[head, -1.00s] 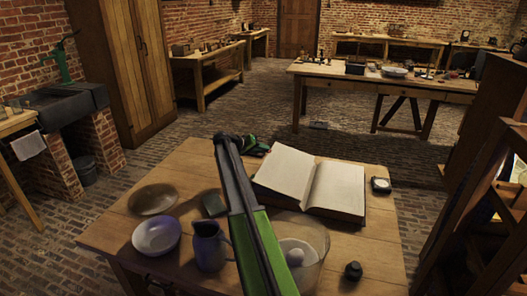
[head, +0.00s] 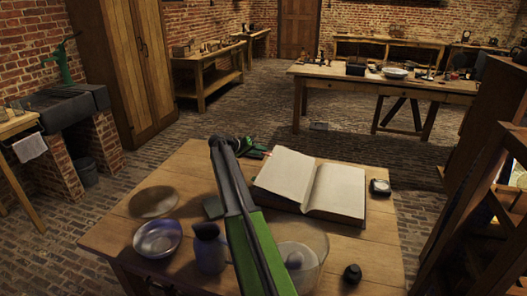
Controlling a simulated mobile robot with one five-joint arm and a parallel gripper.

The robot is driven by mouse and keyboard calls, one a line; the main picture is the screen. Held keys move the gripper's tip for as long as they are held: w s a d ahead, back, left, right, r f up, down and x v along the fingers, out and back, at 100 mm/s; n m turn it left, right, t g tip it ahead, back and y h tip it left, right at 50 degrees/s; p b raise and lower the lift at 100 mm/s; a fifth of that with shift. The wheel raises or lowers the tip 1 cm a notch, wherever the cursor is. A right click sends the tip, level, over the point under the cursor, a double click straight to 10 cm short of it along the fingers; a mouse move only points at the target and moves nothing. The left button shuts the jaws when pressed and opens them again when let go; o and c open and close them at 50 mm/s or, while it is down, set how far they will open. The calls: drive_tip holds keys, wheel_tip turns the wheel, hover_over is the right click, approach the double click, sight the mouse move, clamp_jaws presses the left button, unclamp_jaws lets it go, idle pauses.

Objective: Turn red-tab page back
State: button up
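The open book (head: 312,186) lies on the near wooden table (head: 372,248), with blank cream pages on both sides of its spine. I cannot make out a red tab on a page for certain; a small red spot shows at the book's left edge, close to my gripper. My green and black arm reaches up from the bottom of the picture. My gripper (head: 253,149) is at the far left corner of the book, partly hidden behind the arm's end. I cannot tell whether its fingers touch the page.
On the near table stand a blue jug (head: 210,249), a pale bowl (head: 157,238), a brown dish (head: 153,202), a glass vessel (head: 312,240), a black weight (head: 352,273) and a small dial (head: 380,187). A cluttered bench (head: 440,88) stands beyond.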

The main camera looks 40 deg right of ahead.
drive_tip(key=p+v, duration=0.6)
drive_tip(key=v, duration=0.8)
drive_tip(key=shift+a+r, duration=0.15)
drive_tip(key=shift+a, duration=0.05)
drive_tip(key=s+a+r+n+t+y+p, duration=0.1)
drive_tip(key=a+p, duration=0.2)
drive_tip(key=a, duration=1)
drive_tip(key=s+a+f+n+y+p, duration=0.1)
drive_tip(key=s+a+f+n+y, duration=0.1)
drive_tip(key=s+a, duration=0.5)
drive_tip(key=s+a+f+n+y+p, duration=0.1)
drive_tip(key=s+a+y, duration=0.4)
drive_tip(key=a, duration=0.8)
drive_tip(key=s+a+f+n+y+p, duration=0.1)
drive_tip(key=s+a+f+n+y, duration=0.3)
drive_tip(key=s+a, duration=0.6)
drive_tip(key=shift+s, duration=0.55)
drive_tip(key=shift+a+f, duration=0.1)
drive_tip(key=shift+f, duration=0.05)
